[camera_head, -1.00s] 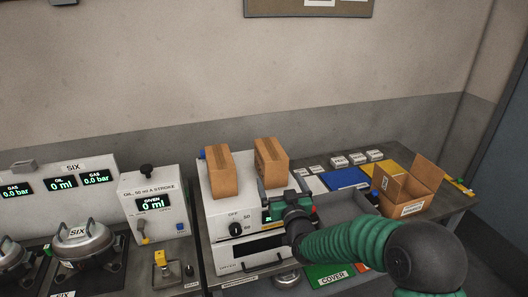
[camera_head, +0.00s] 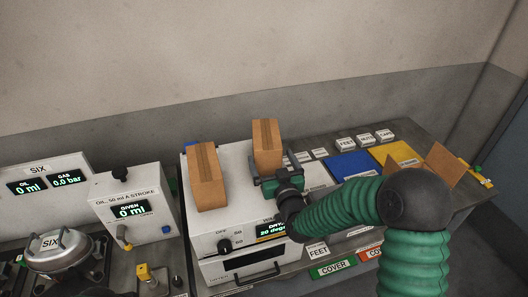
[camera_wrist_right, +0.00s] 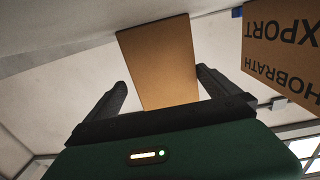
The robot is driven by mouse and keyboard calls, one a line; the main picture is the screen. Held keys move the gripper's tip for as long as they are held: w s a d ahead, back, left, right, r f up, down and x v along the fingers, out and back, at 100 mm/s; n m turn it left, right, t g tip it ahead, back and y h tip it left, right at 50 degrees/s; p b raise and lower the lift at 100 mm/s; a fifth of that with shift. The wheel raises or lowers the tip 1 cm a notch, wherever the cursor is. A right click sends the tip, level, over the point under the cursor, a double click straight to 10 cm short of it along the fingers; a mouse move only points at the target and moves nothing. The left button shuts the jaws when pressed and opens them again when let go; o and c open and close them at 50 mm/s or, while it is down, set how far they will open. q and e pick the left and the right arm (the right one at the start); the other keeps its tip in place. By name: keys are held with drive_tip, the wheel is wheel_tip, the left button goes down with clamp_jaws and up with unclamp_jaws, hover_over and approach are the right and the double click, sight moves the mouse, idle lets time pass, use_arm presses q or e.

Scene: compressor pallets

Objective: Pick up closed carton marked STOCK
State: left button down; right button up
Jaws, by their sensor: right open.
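Two closed brown cartons stand on top of a white dryer cabinet (camera_head: 235,165). The right carton (camera_head: 266,136) stands in front of my right gripper (camera_head: 272,172). My right gripper is open, its fingers on either side of the lower part of this carton. In the right wrist view the carton (camera_wrist_right: 160,50) shows a plain face between the open fingers (camera_wrist_right: 160,82); I see no gap or contact clearly. The left carton (camera_head: 207,178) shows upside-down lettering ending "XPORT" and "HOBRATH" in the right wrist view (camera_wrist_right: 285,45). I can read no STOCK mark.
An open carton (camera_head: 441,162) stands at the right, partly behind my arm. Blue (camera_head: 354,164) and yellow (camera_head: 397,154) mats and small labelled blocks lie on the bench. The left has an oil dispenser (camera_head: 135,213) and a pot (camera_head: 55,248). A wall rises behind.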

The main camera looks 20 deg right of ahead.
sight(261, 159)
drive_tip(key=shift+w+d+r, duration=0.1)
drive_tip(key=shift+d+r, duration=0.1)
drive_tip(key=shift+d, duration=0.35)
drive_tip(key=shift+s+a+r, duration=0.55)
drive_tip(key=shift+s, duration=0.2)
drive_tip(key=shift+c, duration=1.3)
drive_tip(key=a, duration=0.3)
drive_tip(key=shift+w+f, duration=0.15)
drive_tip(key=shift+w, duration=0.25)
drive_tip(key=c, duration=0.7)
drive_tip(key=shift+a, duration=0.1)
drive_tip(key=shift+c, duration=1.2)
drive_tip(key=shift+s+d+f, duration=0.1)
drive_tip(key=shift+s+d, duration=0.05)
drive_tip(key=shift+d, duration=0.55)
drive_tip(key=c, duration=0.5)
drive_tip(key=shift+s+d, duration=0.15)
drive_tip(key=shift+d, duration=0.45)
drive_tip(key=c, duration=0.3)
use_arm(q)
drive_tip(key=shift+s+a+r, duration=0.1)
drive_tip(key=shift+s+a, duration=0.05)
drive_tip(key=shift+s, duration=0.45)
use_arm(e)
drive_tip(key=shift+a, duration=0.1)
